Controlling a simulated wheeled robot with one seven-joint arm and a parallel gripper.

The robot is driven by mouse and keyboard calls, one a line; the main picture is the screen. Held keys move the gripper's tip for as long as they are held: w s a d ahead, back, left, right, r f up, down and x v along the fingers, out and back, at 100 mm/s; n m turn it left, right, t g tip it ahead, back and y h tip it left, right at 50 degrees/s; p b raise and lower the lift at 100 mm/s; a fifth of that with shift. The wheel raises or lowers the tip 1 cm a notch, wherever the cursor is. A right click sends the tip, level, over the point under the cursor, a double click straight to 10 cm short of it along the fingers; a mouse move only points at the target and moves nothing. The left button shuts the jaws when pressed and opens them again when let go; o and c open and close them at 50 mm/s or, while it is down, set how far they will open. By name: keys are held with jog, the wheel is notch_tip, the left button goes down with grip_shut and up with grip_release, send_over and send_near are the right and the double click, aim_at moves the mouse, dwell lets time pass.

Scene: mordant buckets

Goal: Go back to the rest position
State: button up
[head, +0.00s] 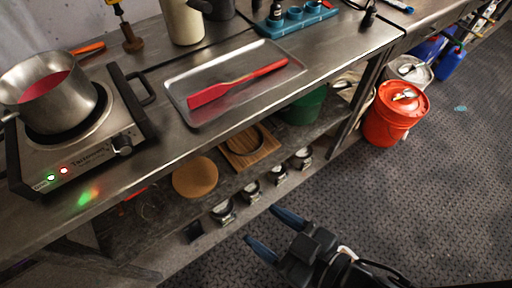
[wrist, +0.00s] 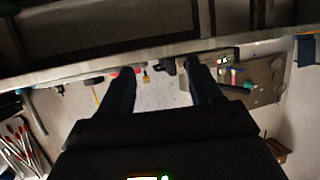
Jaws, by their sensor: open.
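My gripper (head: 275,230) is at the lower middle of the head view, in front of the metal workbench (head: 165,135) and out over the floor side. Its two dark blue fingers are spread apart with nothing between them. In the wrist view my gripper (wrist: 162,85) also shows open and empty, with a bench edge (wrist: 150,62) running across beyond the fingers.
On the bench are a hotplate (head: 90,130) with a pot (head: 45,90) of pink liquid, and a metal tray (head: 225,80) holding a red spatula (head: 235,84). A lower shelf holds several small jars.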

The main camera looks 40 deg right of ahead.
jog(key=s+d+r+m+t+h, duration=0.1)
jog(key=s+d+r+m+h, duration=0.1)
jog(key=s+d+r, duration=0.6)
jog(key=v, duration=0.3)
jog(key=shift+s+d+f, duration=0.15)
jog(key=shift+s+d, duration=0.1)
jog(key=shift+d, duration=0.05)
dwell(0.5)
